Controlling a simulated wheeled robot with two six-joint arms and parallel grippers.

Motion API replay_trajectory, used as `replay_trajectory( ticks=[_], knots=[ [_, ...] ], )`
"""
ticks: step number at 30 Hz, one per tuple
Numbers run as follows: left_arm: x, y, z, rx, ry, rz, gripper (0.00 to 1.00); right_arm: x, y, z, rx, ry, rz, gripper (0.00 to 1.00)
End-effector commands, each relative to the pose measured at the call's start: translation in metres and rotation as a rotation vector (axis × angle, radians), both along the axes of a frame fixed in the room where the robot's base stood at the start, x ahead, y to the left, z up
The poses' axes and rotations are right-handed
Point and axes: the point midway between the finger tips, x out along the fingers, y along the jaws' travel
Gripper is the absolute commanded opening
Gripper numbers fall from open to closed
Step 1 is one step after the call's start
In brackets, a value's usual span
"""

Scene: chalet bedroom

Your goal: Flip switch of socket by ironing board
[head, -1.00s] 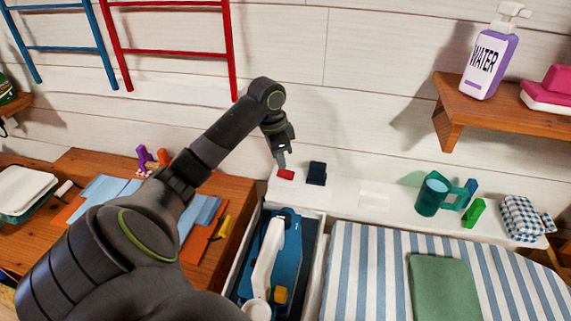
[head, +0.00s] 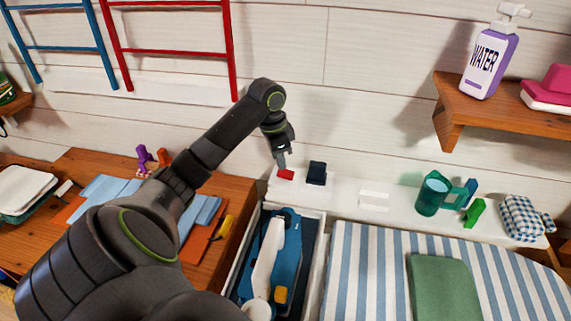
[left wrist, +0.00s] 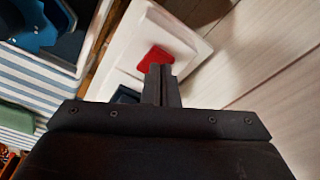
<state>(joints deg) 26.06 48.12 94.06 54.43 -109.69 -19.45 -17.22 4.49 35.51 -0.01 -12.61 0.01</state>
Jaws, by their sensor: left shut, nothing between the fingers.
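A red switch (head: 286,174) sits on the white ledge along the wall, left of a dark block (head: 317,173). My left gripper (head: 281,160) points down at the red switch, with its fingertips just above or against it; I cannot tell whether they touch. In the left wrist view the closed fingers (left wrist: 161,85) lie beside the red switch (left wrist: 155,59), which is on a white plate. The fingers are shut and hold nothing. The striped ironing board (head: 350,270) is to the right. My right gripper is not in view.
On the ledge (head: 400,222) stand a white block (head: 374,200), a green mug (head: 432,195) and a checked cloth (head: 521,218).

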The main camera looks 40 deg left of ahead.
Motion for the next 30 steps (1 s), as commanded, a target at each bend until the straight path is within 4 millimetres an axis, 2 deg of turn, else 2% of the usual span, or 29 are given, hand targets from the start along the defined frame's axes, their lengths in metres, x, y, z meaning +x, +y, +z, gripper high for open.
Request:
replay_trajectory(
  ticks=[30],
  knots=[
    [0.000,0.000,-0.016,-0.001,0.001,0.000,0.00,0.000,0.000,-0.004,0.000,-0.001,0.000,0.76]
  ],
)
